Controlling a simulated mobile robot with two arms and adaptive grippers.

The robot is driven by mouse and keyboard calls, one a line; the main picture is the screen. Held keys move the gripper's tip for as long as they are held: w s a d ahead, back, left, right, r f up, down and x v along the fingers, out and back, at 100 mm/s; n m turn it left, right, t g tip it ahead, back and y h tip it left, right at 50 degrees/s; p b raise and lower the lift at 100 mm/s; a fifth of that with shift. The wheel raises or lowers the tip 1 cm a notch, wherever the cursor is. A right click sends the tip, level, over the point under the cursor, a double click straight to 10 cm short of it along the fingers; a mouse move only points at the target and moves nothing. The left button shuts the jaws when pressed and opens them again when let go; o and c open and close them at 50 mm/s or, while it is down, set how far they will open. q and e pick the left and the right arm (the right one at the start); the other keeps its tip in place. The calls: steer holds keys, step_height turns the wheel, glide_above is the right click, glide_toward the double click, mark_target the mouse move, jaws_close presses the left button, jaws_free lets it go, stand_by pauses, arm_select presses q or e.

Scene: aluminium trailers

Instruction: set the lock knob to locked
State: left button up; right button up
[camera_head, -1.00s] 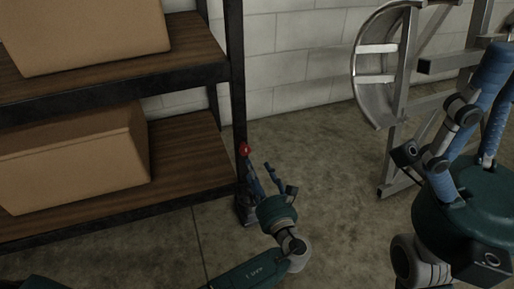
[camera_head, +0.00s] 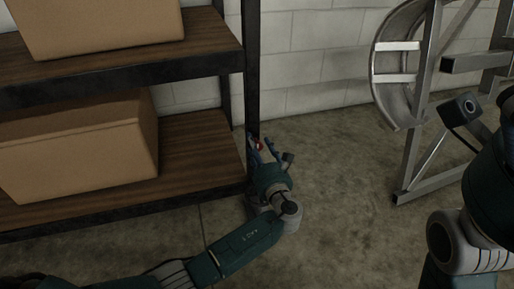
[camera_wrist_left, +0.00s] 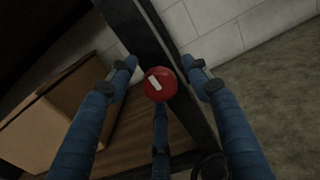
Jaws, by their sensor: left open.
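The lock knob (camera_head: 259,145) is a small red ball-like knob with a white mark, on the dark post at the right end of the shelf. In the left wrist view the knob (camera_wrist_left: 160,84) sits between the open fingers, with its white mark tilted. My left gripper (camera_head: 264,150) is open around the knob, with fingers on both sides; in the left wrist view a third finger shows below it. I cannot tell whether any finger touches it. My right arm is at the right edge of the head view; its gripper is not clearly seen.
The dark shelf post (camera_head: 252,70) stands right behind the knob. Cardboard boxes (camera_head: 80,150) rest on the wooden shelves left of it. An aluminium trailer frame (camera_head: 415,120) stands at the right, by a block wall (camera_head: 310,60). The concrete floor between is clear.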

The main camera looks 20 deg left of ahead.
arm_select(q)
steer(key=shift+c, duration=0.5)
steer(key=c, duration=1.1)
steer(key=shift+o, duration=0.2)
